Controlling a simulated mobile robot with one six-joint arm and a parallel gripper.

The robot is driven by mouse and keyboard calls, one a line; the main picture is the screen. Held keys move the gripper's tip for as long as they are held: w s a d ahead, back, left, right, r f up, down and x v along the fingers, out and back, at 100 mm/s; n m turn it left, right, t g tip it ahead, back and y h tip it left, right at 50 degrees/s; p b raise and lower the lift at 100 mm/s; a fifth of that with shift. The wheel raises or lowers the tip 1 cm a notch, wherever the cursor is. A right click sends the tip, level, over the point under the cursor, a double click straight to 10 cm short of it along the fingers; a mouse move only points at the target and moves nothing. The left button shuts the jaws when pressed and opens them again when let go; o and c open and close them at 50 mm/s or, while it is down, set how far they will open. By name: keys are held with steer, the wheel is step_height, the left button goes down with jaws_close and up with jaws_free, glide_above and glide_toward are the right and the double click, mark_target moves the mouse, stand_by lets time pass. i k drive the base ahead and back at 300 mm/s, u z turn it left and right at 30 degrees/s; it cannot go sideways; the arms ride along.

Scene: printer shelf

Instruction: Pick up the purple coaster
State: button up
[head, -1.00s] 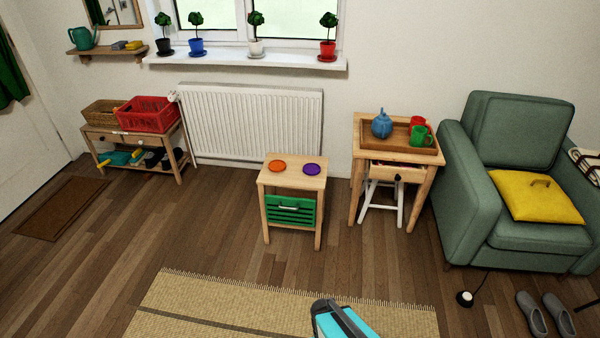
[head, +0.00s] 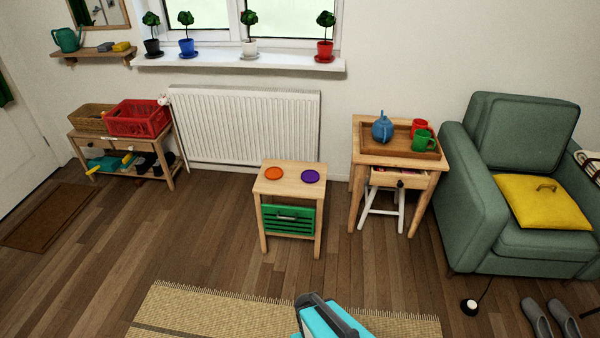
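The purple coaster (head: 310,176) is a flat round disc lying on top of a small wooden side table (head: 290,188), on the right part of its top. An orange coaster (head: 274,174) lies to its left, apart from it. Part of my arm shows at the bottom centre of the head view, well in front of the table. My gripper's fingertips cannot be made out there.
A green slatted crate (head: 288,226) sits under the tabletop. To the right stands a wooden table with a tray (head: 372,148), a blue teapot (head: 382,127) and mugs, then a green armchair (head: 520,170). Open wood floor and a woven rug (head: 200,310) lie in front.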

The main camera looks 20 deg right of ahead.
mark_target(309, 176)
steer(key=u, duration=0.55)
steer(key=i, duration=0.5)
steer(key=u, duration=0.65)
steer(key=i, duration=0.5)
steer(key=u, duration=0.25)
